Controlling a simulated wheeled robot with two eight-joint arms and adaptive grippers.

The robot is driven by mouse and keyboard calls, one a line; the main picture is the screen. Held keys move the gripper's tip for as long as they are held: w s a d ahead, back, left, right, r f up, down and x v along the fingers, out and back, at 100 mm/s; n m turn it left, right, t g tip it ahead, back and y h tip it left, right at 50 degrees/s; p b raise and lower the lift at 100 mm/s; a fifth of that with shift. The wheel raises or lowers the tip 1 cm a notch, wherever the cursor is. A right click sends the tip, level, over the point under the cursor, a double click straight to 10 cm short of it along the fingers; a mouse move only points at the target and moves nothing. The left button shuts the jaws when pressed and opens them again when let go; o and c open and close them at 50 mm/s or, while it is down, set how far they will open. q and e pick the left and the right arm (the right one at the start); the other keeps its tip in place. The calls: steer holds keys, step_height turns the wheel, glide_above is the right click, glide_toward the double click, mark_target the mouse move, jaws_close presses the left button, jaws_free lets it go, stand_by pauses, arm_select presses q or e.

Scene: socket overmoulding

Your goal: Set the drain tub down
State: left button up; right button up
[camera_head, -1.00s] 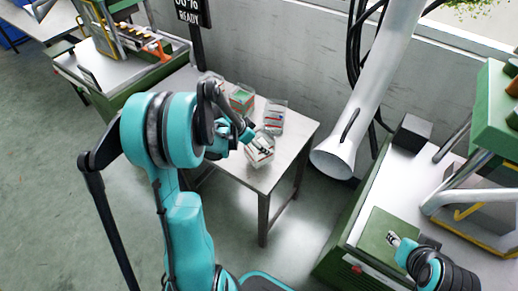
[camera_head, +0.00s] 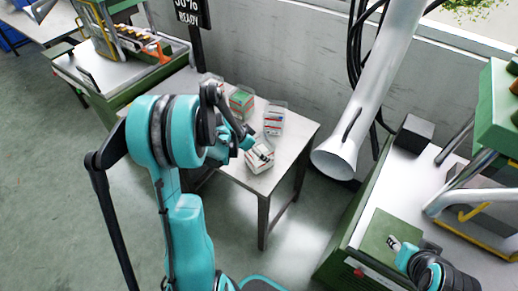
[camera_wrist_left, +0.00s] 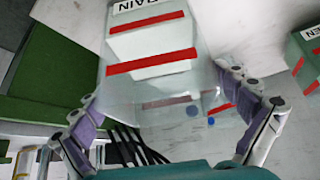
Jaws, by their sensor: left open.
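The drain tub (camera_wrist_left: 150,88) is a clear box with red bands and a white label partly reading "DRAIN" in the left wrist view. In the head view the drain tub (camera_head: 253,165) is at the front of the small grey table (camera_head: 221,169), partly hidden by my gripper; it appears to rest on the top. My left gripper (camera_head: 261,154) is open at the tub. In the left wrist view its two fingers (camera_wrist_left: 160,95) are spread on either side of the tub's near end. My right gripper (camera_head: 393,242) is over the green plate at lower right; its opening is too small to tell.
Two other tubs stand behind on the table: one with green (camera_head: 241,101) and one with red bands (camera_head: 274,121). A white duct hood (camera_head: 337,157) hangs just right of the table. A green-sided bench (camera_head: 345,252) stands at the right.

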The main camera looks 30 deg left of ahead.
arm_select(q)
steer(key=shift+r, duration=0.35)
arm_select(e)
steer(key=shift+r, duration=0.25)
arm_select(q)
steer(key=p+v, duration=0.4)
steer(key=v, duration=0.8)
steer(key=s+d+r+n+y, duration=0.1)
steer(key=s+d+r+n, duration=0.1)
steer(key=s+d, duration=0.4)
steer(key=s+d+r+n+t+y, duration=0.1)
steer(key=s+d+r, duration=0.4)
steer(key=d, duration=0.7)
steer(key=shift+s+r+n+y, duration=0.35)
steer(key=shift+s+n+y, duration=0.15)
steer(key=shift+s+n, duration=0.6)
arm_select(e)
steer(key=shift+r, duration=2.05)
arm_select(q)
steer(key=shift+w+d, duration=0.1)
steer(key=shift+d, duration=0.05)
